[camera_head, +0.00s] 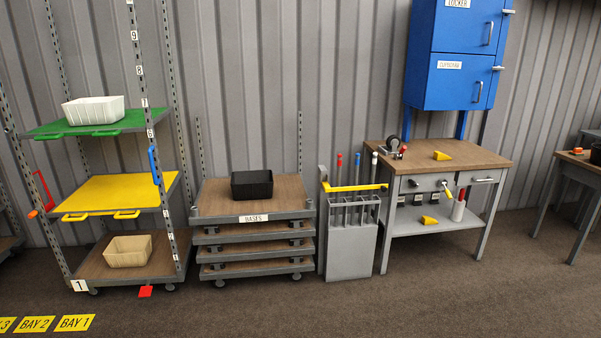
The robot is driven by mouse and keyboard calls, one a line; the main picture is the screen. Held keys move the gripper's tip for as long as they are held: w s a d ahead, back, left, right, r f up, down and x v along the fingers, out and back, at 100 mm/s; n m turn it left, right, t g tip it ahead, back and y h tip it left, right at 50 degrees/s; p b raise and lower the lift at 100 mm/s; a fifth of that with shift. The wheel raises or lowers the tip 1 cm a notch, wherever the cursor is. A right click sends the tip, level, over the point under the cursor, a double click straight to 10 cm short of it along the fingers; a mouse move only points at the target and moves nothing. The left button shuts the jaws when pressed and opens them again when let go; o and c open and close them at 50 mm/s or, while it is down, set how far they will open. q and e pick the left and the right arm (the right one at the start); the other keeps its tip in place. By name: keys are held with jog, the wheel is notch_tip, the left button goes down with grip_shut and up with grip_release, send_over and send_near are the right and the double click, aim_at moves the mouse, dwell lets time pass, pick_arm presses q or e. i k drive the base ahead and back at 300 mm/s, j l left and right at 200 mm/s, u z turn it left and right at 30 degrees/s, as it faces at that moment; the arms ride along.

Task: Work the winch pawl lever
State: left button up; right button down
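A small winch-like device (393,146), with a dark round part and a red tip beside it, sits at the back left of the wooden-topped workbench (465,153). It is too small for me to make out a pawl lever for certain. Neither of my grippers is in view.
Yellow wedges (442,156) lie on the bench top and lower shelf. A grey rack (350,235) holding upright rods stands left of the bench. Further left are stacked bases (253,218) with a black bin (252,184) and a shelf cart (92,205). The floor in front is clear.

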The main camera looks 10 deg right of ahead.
aim_at(449, 195)
jog(key=i+l+z, duration=0.1)
jog(key=i+z, duration=0.25)
jog(key=i, duration=0.2)
jog(key=i+z, duration=0.35)
jog(key=i, duration=0.2)
jog(key=i+j+z, duration=0.3)
jog(key=i, duration=0.25)
jog(key=i+l, duration=0.15)
jog(key=i, duration=0.2)
jog(key=i+l, duration=0.15)
jog(key=i, duration=0.25)
jog(key=i+l+u, duration=0.1)
jog(key=i, duration=0.25)
jog(key=l, duration=0.1)
